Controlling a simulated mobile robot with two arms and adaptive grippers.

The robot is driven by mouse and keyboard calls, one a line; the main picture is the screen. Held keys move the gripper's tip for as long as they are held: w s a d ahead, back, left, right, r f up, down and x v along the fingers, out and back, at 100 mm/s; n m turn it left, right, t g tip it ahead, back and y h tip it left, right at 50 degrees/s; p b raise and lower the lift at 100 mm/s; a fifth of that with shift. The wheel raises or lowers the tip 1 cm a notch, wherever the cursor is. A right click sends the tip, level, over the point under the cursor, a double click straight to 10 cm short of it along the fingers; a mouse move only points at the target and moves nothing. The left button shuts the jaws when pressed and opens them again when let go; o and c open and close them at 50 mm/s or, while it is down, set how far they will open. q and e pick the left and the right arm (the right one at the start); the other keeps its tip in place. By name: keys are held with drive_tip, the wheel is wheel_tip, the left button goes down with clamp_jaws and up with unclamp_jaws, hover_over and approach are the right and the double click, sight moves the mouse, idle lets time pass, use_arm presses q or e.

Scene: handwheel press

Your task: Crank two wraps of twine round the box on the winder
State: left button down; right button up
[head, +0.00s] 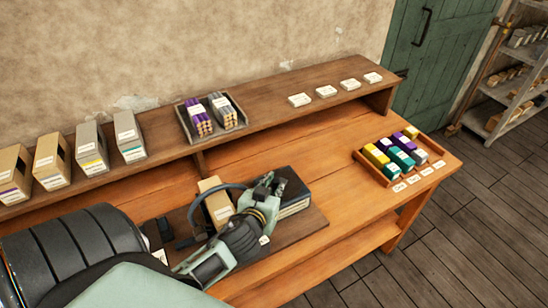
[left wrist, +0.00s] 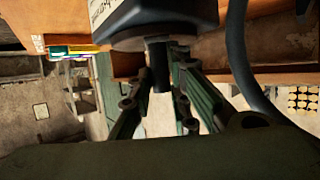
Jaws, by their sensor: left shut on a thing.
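The winder sits on a dark board (head: 312,224) on the bench. A tan box (head: 215,201) stands on it, with a dark curved hoop (head: 207,189) passing round it; the hoop also shows in the left wrist view (left wrist: 238,60). A black housing (head: 295,188) is at the winder's right. My left gripper (head: 269,190) reaches in front of the housing. In the left wrist view its fingers (left wrist: 160,92) are shut on a dark upright handle (left wrist: 160,66) below a black body (left wrist: 165,22). My arm hides part of the winder; I cannot make out any twine.
A wooden tray of coloured blocks (head: 359,156) is on the bench's right end. A tray of purple and grey bundles (head: 241,113) and several cartons (head: 130,137) stand on the raised shelf. Bare bench top (head: 310,146) lies between the housing and the shelf.

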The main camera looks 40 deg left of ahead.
use_arm(q)
drive_tip(key=shift+r, duration=0.1)
drive_tip(key=c, duration=1.8)
unclamp_jaws()
drive_tip(key=shift+w, duration=0.1)
drive_tip(key=shift+o, duration=0.2)
drive_tip(key=v, duration=1.2)
